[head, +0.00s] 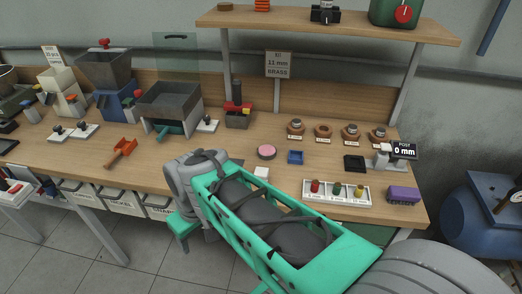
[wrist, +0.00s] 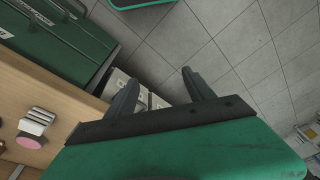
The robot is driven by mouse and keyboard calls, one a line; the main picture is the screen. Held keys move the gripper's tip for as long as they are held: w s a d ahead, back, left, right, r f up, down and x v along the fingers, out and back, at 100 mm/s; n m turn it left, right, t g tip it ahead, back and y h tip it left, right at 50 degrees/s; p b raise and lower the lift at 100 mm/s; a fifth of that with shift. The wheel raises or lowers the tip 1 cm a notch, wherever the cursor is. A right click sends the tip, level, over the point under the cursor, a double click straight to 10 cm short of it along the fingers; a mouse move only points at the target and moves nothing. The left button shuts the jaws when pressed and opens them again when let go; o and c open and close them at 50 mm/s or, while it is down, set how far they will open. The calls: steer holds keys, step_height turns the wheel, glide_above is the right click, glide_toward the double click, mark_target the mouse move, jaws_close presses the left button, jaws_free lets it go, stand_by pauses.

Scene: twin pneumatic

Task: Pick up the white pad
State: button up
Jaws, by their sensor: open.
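A small white pad (head: 261,172) lies near the front edge of the wooden bench, just in front of a round pink disc (head: 266,152). My arm partly covers its lower side in the head view. What looks like the same pad (wrist: 38,119) is at the left edge of the wrist view, beside the pink disc (wrist: 27,141). My gripper (wrist: 160,78) is open and empty, its two dark fingers apart over the floor in front of the bench, well away from the pad. In the head view the fingers are hidden.
An orange scoop (head: 120,152) lies to the left. White bins (head: 118,201) hang under the bench edge.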

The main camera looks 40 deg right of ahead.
step_height(320, 180, up, 5)
steer(key=w+d+p, duration=0.2)
steer(key=n+t+y, duration=0.2)
steer(key=n, duration=0.5)
glide_above(262, 171)
steer(key=s+d, duration=0.2)
steer(key=x, duration=0.7)
steer(key=shift+a+r, duration=0.15)
steer(key=shift+a, duration=0.25)
jaws_close()
